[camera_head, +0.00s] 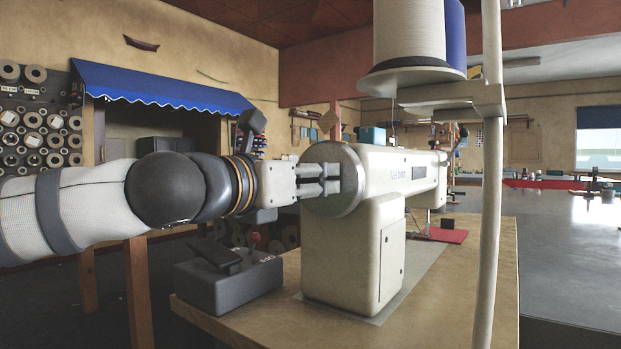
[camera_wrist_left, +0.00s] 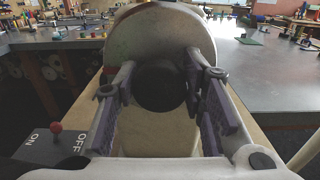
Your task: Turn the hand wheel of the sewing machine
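The sewing machine (camera_head: 400,172) is cream white and stands on a wooden table. Its hand wheel (camera_head: 352,160) is a grey disc on the end facing my left arm. My left gripper (camera_head: 334,179) is in front of the wheel's face, with its fingers pointing at it. In the left wrist view the hand wheel (camera_wrist_left: 160,38) fills the upper middle, with a dark round area at its centre. There the left gripper (camera_wrist_left: 160,78) is open, one finger on each side of that dark area. I cannot tell whether the fingers touch the wheel. My right gripper is not in view.
A grey switch box (camera_head: 228,286) with a red knob sits on the wooden table (camera_head: 455,285) by the machine. A pale upright pole (camera_head: 488,190) and a large white thread spool (camera_head: 408,32) stand close on the right. A grey worktop (camera_head: 565,255) lies beyond.

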